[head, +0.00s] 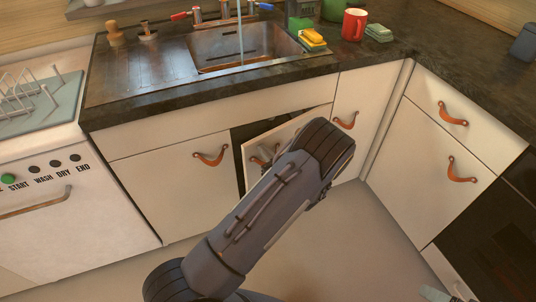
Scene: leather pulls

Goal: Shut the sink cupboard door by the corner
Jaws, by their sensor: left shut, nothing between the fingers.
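The sink cupboard door (287,129) is a cream panel below the sink, to the right of a closed door with a leather pull. It stands ajar, its left edge swung outward, with a dark gap (238,162) beside and above it. My left arm reaches up across the middle and hides much of the door's lower right part. My left gripper (262,156) shows only partly beyond the arm, shut and empty, in front of the door's left part. I cannot tell whether it touches the door.
The closed cupboard door (165,185) is on the left, beside a white dishwasher (75,220). Drawers with leather pulls (452,114) stand on the right. The dark countertop (330,72) overhangs the doors. Grey floor (345,240) is clear in front.

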